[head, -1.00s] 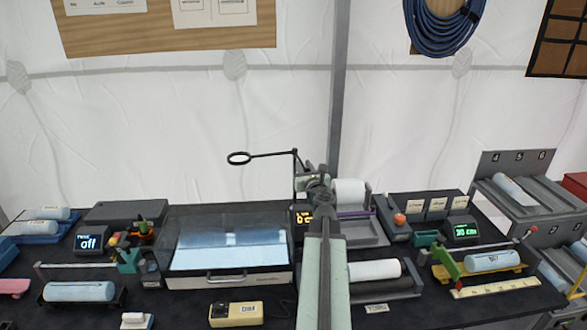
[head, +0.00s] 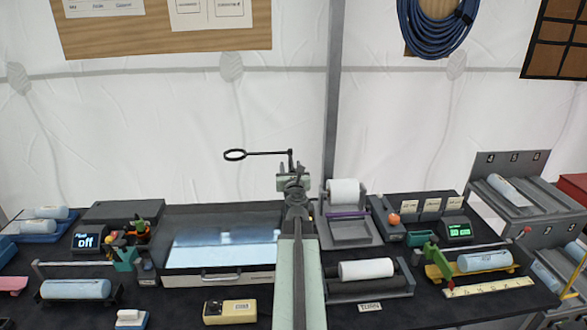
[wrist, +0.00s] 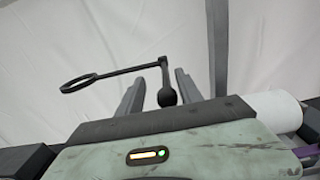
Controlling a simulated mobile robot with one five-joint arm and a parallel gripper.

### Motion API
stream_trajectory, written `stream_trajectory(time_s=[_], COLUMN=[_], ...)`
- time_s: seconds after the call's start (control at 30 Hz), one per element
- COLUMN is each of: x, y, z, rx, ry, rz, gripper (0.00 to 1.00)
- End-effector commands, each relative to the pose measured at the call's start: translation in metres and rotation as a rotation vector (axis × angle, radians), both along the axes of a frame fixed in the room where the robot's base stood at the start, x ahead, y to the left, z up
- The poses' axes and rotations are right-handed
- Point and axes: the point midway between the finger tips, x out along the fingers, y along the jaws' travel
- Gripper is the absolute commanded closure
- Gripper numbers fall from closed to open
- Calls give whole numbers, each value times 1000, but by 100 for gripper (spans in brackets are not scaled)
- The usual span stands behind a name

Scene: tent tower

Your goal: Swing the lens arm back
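The lens arm is a thin black bar with a ring-shaped lens (head: 235,155) at its left end, standing above the back of the table. In the wrist view the ring (wrist: 78,83) points left, and the bar joins an upright post with a dark round knob (wrist: 167,97) at its right end. My gripper (wrist: 160,80) is open, with one finger on each side of the post and knob. Gaps show between fingers and knob; contact cannot be told. In the head view my gripper (head: 293,180) is just below the bar's right end, and my arm hides the post's base.
A light box (head: 220,280) with a bright panel lies left of my arm. A roll holder (head: 348,234) with a white roll stands close on the right, with a second roll (head: 366,269) in front.

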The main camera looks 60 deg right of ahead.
Motion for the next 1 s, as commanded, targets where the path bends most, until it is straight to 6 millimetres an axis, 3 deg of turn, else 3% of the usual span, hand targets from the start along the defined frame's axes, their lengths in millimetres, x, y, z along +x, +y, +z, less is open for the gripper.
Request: stream_trajectory(time_s=[0.47, 0.8, 1.0], x=[-4, -5, -5], y=[-3, -4, -4], z=[2, 60, 84], rx=[0, 0, 0], ry=[0, 0, 0], rz=[-9, -11, -11], gripper=[58, 58, 58])
